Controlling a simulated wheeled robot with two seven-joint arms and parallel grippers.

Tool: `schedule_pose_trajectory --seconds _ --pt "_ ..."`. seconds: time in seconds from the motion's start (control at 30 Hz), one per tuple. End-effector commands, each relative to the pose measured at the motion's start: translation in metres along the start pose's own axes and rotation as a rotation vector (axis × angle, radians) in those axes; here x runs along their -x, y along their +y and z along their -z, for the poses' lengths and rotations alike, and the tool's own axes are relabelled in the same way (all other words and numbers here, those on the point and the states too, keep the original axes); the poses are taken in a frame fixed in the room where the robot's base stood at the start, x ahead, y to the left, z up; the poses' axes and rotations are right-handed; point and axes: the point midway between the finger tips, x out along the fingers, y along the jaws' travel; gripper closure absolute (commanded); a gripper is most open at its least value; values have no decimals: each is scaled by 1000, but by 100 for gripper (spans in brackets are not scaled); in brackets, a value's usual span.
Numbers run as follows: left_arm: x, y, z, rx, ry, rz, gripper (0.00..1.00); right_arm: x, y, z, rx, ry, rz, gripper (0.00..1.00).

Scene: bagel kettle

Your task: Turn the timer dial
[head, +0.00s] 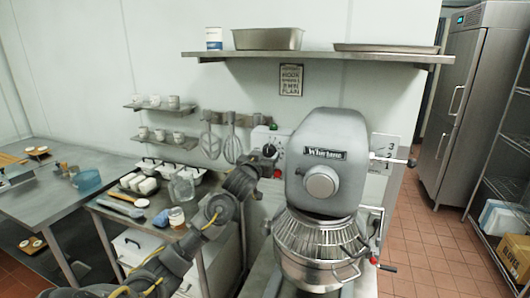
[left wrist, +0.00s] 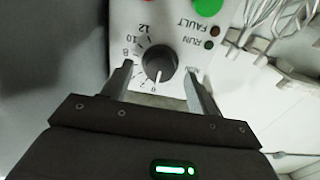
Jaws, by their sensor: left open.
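The timer dial (left wrist: 160,63) is a round black knob on a pale control panel (left wrist: 215,62), with a scale that appears upside down in the left wrist view. Its white pointer line points to the bottom of that picture, near the 0 mark. My left gripper (left wrist: 159,74) is open, with one finger on each side of the dial and a visible gap to it. In the head view my left gripper (head: 269,151) is in front of the control panel (head: 262,134) and hides the dial there. My right gripper is not in view.
A big grey mixer (head: 325,165) stands close to the right of my left gripper. Hanging whisks (head: 232,145) are close on its left. A metal shelf (head: 320,56) is above. A side table (head: 115,208) with containers and a jug is at lower left.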

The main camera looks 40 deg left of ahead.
Motion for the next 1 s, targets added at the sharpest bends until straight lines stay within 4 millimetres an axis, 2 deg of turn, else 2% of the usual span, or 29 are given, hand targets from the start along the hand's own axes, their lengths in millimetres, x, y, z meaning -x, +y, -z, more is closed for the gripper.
schedule_pose_trajectory --seconds 0.13,0.4,0.77,1.0 --pt "-9 0 1 0 1 0 41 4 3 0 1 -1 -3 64" --pt "-10 0 0 1 1 0 41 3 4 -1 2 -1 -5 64" --pt "-9 0 0 0 0 0 86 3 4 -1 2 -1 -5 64" --pt "-10 -1 0 -23 0 1 86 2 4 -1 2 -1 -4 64"
